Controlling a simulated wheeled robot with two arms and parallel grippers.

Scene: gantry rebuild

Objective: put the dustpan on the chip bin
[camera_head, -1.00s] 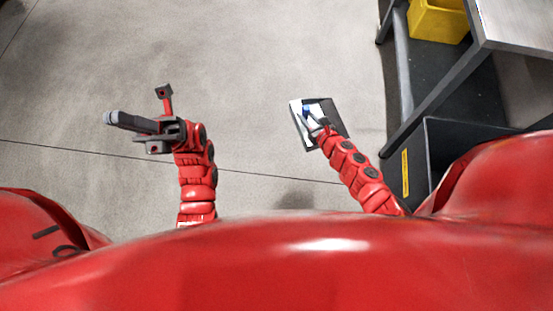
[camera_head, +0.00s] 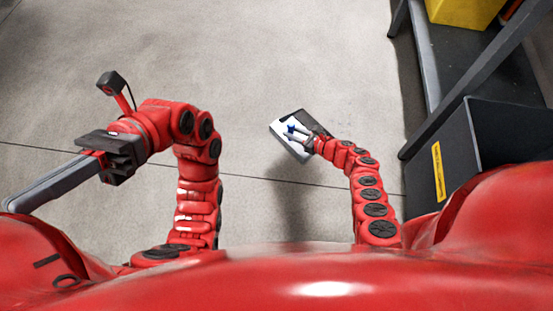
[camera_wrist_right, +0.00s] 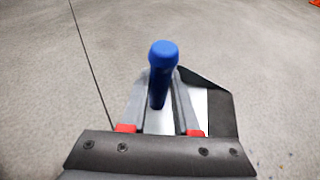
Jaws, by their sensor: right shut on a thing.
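The dustpan (camera_head: 284,146), a pale pan with a black edge and a blue handle, is in my right gripper (camera_head: 297,134), above the floor in the head view. In the right wrist view, the grey fingers of my right gripper (camera_wrist_right: 160,80) are shut on the blue handle (camera_wrist_right: 163,60), with the pan (camera_wrist_right: 222,112) partly hidden below. A dark grey open box with a yellow label (camera_head: 439,170), apparently the chip bin, stands at the right, apart from the dustpan. My left gripper (camera_head: 45,187) is at the left, away from both; its finger gap cannot be made out.
A dark metal bench frame with a lower shelf (camera_head: 455,55) stands at the upper right. A yellow bin (camera_head: 462,10) sits on that shelf. Bare concrete floor (camera_head: 260,60) fills the middle. My red body hides the near edge.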

